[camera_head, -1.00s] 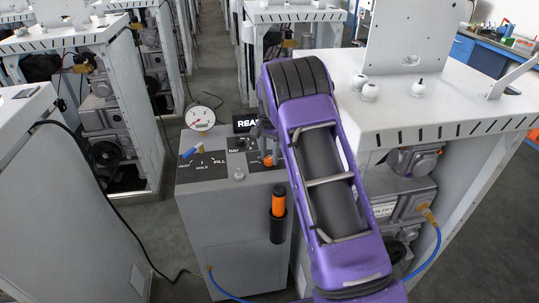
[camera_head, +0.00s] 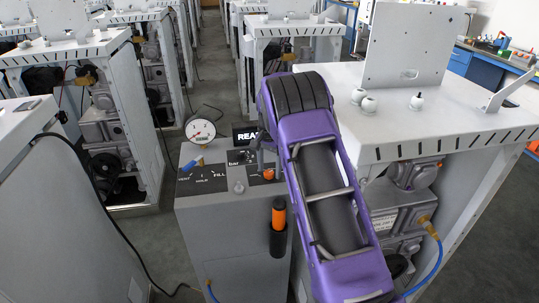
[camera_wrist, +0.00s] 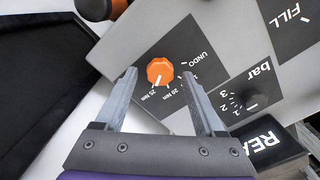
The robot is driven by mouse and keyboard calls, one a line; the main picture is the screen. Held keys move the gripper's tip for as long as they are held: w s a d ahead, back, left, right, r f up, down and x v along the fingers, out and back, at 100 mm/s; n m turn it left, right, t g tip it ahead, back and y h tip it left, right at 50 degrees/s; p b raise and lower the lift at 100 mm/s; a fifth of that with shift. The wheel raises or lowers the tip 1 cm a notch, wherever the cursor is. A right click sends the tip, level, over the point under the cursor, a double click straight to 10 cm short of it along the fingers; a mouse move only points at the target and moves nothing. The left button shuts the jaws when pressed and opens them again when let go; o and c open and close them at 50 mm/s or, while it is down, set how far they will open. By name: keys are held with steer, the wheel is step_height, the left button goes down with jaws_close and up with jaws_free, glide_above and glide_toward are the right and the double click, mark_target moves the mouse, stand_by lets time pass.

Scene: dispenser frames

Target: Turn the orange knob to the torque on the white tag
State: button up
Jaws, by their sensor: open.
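The orange knob (camera_wrist: 160,72) sits on a dark plate of the grey panel in the wrist view. Around it are ticks and the words UNDO, 20 Nm and 25 Nm; a light mark on its edge is near the 25 Nm side. My gripper (camera_wrist: 158,77) is open, its fingertips on either side of the knob in the picture; I cannot tell whether they touch it. In the head view the knob (camera_head: 268,174) is small, and my purple arm hides most of the gripper. A white label (camera_head: 384,222) on the machinery at right is too small to read; I cannot tell if it is the tag.
The grey dispenser cabinet (camera_head: 232,248) carries a round gauge (camera_head: 201,132), a blue lever (camera_head: 190,165) and a READ-lettered sign (camera_head: 245,135). An orange-and-black handle (camera_head: 278,228) is on its front. A white-topped frame (camera_head: 455,120) stands close at right. Floor shows at left.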

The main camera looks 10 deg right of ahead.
mark_target(269, 172)
step_height(269, 172, up, 17)
steer(key=shift+p, duration=0.45)
steer(key=shift+r, duration=0.1)
